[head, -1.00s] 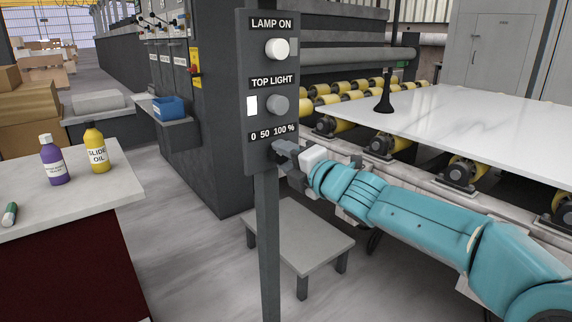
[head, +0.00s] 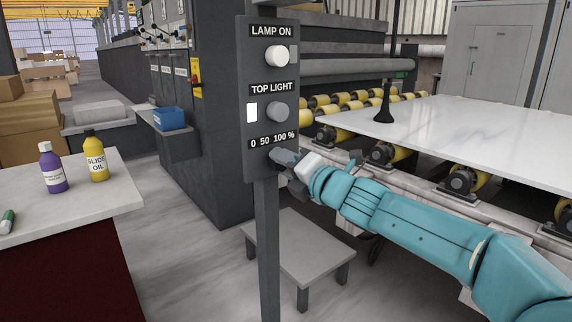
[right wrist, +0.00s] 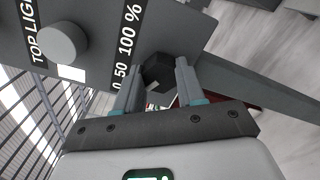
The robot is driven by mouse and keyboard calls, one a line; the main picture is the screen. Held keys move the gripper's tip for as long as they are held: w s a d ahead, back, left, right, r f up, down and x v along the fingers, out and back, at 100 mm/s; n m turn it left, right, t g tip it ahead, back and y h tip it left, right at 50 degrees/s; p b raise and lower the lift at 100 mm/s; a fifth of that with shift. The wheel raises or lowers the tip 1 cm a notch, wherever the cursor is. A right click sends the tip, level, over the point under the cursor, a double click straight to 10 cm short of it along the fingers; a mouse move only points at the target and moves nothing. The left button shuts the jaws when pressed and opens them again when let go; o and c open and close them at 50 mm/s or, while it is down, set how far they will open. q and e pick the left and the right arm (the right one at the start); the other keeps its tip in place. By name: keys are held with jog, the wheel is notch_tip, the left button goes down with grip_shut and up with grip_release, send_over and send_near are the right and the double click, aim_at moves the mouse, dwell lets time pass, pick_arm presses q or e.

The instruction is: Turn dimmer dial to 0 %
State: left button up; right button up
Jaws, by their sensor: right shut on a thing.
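The dark control panel (head: 268,185) stands on a post and carries the dimmer scale "0 50 100 %" (head: 272,141). The dial sits under the scale and is hidden behind my gripper in the head view. In the right wrist view the dark dial (right wrist: 157,70) sits between the fingertips, beside the "0 50 100 %" print. My right gripper (head: 280,158) is shut on the dial, and its fingers also show in the right wrist view (right wrist: 158,84). I cannot read where the dial points. My left gripper is not in view.
A grey stool (head: 300,248) stands below. A white slab (head: 450,130) lies on rollers at right. A bench (head: 100,200) with bottles is at left.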

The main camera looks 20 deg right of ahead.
jog(key=o, duration=1)
jog(key=shift+o, duration=0.2)
jog(key=p+v, duration=0.1)
jog(key=v, duration=1.5)
jog(key=shift+s, duration=0.2)
